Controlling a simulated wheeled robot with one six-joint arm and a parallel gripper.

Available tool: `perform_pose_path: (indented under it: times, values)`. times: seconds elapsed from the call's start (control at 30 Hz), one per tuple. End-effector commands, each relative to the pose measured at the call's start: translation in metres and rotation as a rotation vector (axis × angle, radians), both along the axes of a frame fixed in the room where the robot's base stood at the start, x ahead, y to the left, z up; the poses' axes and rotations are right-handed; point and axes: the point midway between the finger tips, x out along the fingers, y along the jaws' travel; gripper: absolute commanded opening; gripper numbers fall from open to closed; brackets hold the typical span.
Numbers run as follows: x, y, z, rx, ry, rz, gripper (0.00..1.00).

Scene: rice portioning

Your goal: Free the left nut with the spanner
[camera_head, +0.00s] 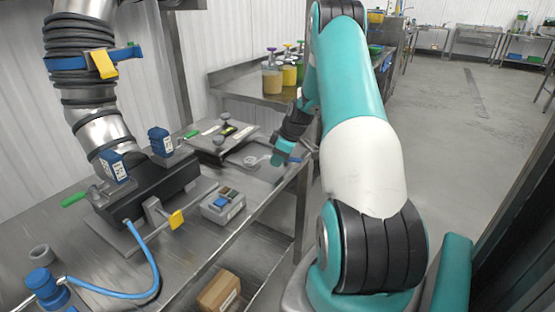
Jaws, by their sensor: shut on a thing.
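My gripper (281,157) is small and far off at the end of my teal arm, over the right end of a shallow metal tray. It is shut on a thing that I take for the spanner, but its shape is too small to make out. A black block (150,192) grips the foot of a ribbed metal pipe on the left bench. Two blue parts with pale labels stand on it, one at left (113,166) and one at right (160,141). I cannot make out the left nut itself. My gripper is well to the right of the block.
The metal bench (200,258) holds a grey box with coloured buttons (222,205), a yellow-tipped lever (176,219), a blue hose (145,292) and the shallow tray (262,172). Jars with pumps (272,78) stand on a bench behind. A cardboard box (218,292) sits below. Floor at right is open.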

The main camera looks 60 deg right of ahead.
Motion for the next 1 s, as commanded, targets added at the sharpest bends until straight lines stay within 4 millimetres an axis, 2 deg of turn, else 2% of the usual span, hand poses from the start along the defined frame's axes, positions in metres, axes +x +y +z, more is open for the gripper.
perform_pose_path:
  times: [1.0]
  values:
    - [0.0,0.0,0.015,0.0,0.0,0.001,0.0]
